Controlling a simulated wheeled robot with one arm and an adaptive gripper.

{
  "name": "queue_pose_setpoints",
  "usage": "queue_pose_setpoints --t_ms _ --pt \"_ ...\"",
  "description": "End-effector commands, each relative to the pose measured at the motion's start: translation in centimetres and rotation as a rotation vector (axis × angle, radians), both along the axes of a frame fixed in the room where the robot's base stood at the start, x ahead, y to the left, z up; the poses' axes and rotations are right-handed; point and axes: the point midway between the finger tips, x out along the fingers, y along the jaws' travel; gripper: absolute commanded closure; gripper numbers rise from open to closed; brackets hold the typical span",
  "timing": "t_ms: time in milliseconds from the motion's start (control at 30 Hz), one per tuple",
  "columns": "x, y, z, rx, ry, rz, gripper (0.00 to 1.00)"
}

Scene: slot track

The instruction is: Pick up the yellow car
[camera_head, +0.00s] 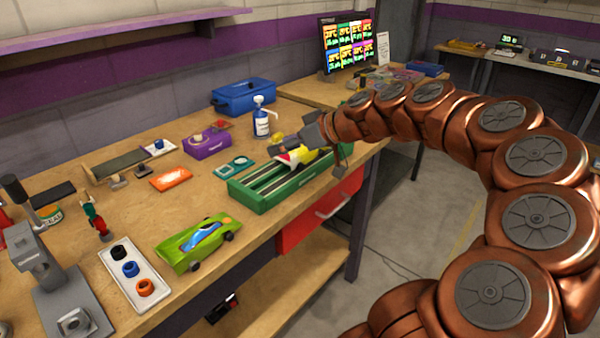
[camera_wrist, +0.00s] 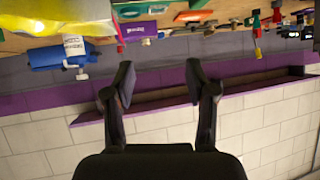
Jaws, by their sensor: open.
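I cannot tell whether a finger touches the car.
A white pump bottle (camera_head: 261,122) and blue toolbox (camera_head: 243,96) stand behind the track. A purple box (camera_head: 206,143) and teal tray (camera_head: 234,166) lie to its left. A green car (camera_head: 198,241) sits nearer on the bench. The floor at right is open.

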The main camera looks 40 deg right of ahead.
Motion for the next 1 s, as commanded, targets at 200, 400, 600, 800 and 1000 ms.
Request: queue_pose_setpoints --t_ms 200,400,600,800,1000 --pt "-0.1 -11.1 -3.3 -0.036 -0.141 -0.163 0.44" --pt "0.4 -13.0 -3.9 -0.051 -0.164 -0.194 0.44" --pt "2.0 -12.5 -4.6 -0.051 -0.162 -0.192 0.44" --pt "3.4 -12.1 -5.2 -0.049 -0.16 -0.189 0.44" --pt "5.8 -11.5 -6.2 -0.05 -0.162 -0.191 0.44"
